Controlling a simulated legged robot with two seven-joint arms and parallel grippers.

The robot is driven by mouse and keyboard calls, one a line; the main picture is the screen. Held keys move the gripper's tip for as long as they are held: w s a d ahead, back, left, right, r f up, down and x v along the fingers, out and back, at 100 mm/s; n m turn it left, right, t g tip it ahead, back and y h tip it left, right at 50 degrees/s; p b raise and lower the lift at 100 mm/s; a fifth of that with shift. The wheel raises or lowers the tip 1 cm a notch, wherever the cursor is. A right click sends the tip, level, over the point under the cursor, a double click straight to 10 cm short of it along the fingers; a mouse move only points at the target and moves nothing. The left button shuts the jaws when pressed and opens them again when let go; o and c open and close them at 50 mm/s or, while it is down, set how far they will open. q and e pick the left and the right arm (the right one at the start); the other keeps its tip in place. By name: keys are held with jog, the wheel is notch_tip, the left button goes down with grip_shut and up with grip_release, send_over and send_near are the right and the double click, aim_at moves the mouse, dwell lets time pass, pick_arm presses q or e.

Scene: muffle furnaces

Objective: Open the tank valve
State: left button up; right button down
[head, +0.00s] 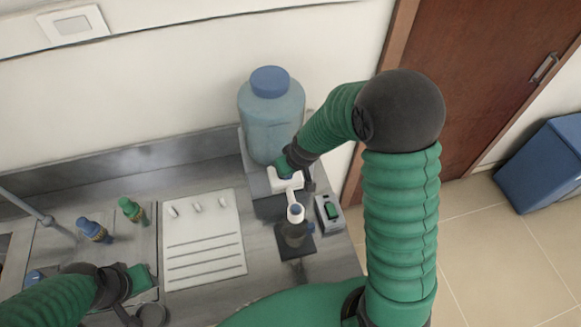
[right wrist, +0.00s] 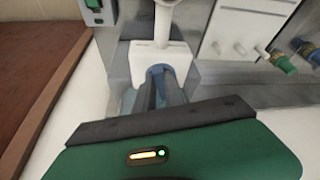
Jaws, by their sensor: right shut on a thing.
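The tank (head: 271,122) is a translucent blue jug with a blue cap, standing upright at the back of the counter against the wall. A white valve fitting (head: 285,182) sits low at its front; in the right wrist view it is a white block (right wrist: 143,60) around a blue valve part (right wrist: 158,71). My right gripper (head: 289,174) is at the fitting. Its dark fingers (right wrist: 157,92) are shut on the blue part, which they partly hide. My left gripper (head: 130,284) is low at the left over the counter, away from the tank; its jaw state is unclear.
A white spout (head: 296,213) stands in front of the tank above a dark cup-like part (head: 295,235). A white panel (head: 203,240), blue tap (head: 93,230) and green tap (head: 132,210) are to the left.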

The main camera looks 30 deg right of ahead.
jog(key=m, duration=0.1)
jog(key=p, duration=0.1)
jog(key=m+h+p, duration=0.1)
jog(key=shift+w+a+r+m, duration=0.25)
jog(key=shift+w+r+m, duration=0.05)
jog(key=shift+r, duration=0.05)
jog(key=shift+f+m+p, duration=0.1)
jog(key=shift+m+p, duration=0.3)
jog(key=c, duration=1.6)
grip_release()
jog(key=shift+o, duration=0.8)
jog(key=shift+f, duration=0.25)
